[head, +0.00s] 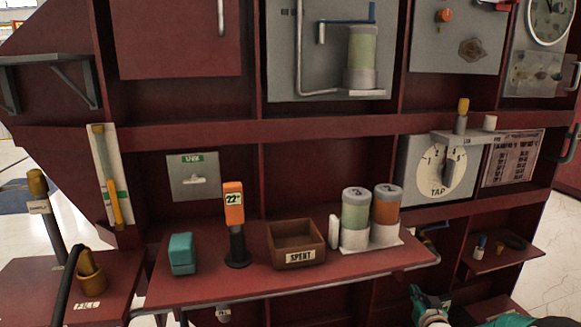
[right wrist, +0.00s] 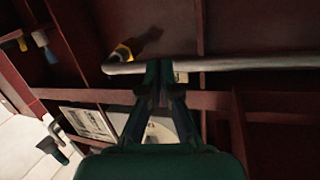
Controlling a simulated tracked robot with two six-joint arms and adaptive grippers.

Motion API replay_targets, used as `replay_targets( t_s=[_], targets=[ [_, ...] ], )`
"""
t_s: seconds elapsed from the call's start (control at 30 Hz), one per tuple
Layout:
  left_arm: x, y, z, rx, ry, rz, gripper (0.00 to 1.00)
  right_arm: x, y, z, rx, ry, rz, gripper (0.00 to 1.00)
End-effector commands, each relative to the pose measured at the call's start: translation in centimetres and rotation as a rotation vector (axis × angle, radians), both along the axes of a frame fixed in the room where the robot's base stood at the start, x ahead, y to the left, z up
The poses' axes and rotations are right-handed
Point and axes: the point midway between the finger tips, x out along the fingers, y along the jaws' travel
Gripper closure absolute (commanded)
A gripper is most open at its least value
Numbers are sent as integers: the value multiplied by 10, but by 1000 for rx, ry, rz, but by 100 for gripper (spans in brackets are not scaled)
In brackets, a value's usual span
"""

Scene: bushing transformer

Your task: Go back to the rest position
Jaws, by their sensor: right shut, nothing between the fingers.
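My right gripper (head: 418,293) shows as a small green and black shape at the bottom right of the head view, below the front edge of the red shelf. Its arm is mostly cut off by the frame. In the right wrist view the gripper (right wrist: 160,75) has its fingers together, with nothing seen between them. The fingertips overlap a grey rail (right wrist: 230,62) in that picture; I cannot tell whether they touch it. My left gripper is not in view.
The red shelf (head: 200,290) holds a teal block (head: 182,253), an orange-topped tester (head: 234,215), a brown SPENT box (head: 297,256) and two jars (head: 355,215). A TAP dial (head: 432,175) is on the panel above. A lower side shelf (head: 500,262) is at right.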

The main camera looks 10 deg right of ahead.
Motion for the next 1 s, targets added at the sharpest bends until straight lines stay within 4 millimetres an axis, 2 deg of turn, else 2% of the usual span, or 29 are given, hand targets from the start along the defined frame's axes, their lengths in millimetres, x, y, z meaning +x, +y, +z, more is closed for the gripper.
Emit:
replay_targets(
  t_s=[0.03, 0.1, 0.17, 0.2, 0.27, 0.3, 0.37, 0.4, 0.47, 0.5, 0.6, 0.7, 0.9, 0.97, 1.0],
  targets=[
    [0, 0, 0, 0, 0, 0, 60, 5, 39, -21, 42, 45, 52, 100],
    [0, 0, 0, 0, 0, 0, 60, 5, 87, -48, 97, 114, 113, 100],
    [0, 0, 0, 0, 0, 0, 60, 0, 127, -70, 140, 177, 163, 100],
    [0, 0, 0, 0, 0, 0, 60, -7, 153, -86, 168, 227, 196, 100],
    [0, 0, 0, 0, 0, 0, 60, -20, 191, -108, 208, 303, 245, 100],
    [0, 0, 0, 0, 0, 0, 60, -32, 216, -122, 233, 357, 276, 100],
    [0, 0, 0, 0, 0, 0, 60, -53, 252, -143, 268, 444, 321, 100],
    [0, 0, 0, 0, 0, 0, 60, -71, 274, -156, 290, 506, 350, 100],
    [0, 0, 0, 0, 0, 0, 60, -100, 304, -174, 321, 602, 390, 100],
    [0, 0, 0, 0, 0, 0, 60, -121, 321, -185, 339, 666, 412, 100],
    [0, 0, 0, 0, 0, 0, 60, -174, 355, -206, 377, 821, 458, 100],
    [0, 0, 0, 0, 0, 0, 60, -222, 372, -219, 410, 955, 479, 100],
    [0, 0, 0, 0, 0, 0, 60, -308, 385, -228, 478, 1194, 477, 100],
    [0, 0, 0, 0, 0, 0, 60, -332, 386, -228, 501, 1269, 470, 100],
    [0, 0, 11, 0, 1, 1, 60, -334, 386, -217, 505, 1288, 472, 100]
  ],
)
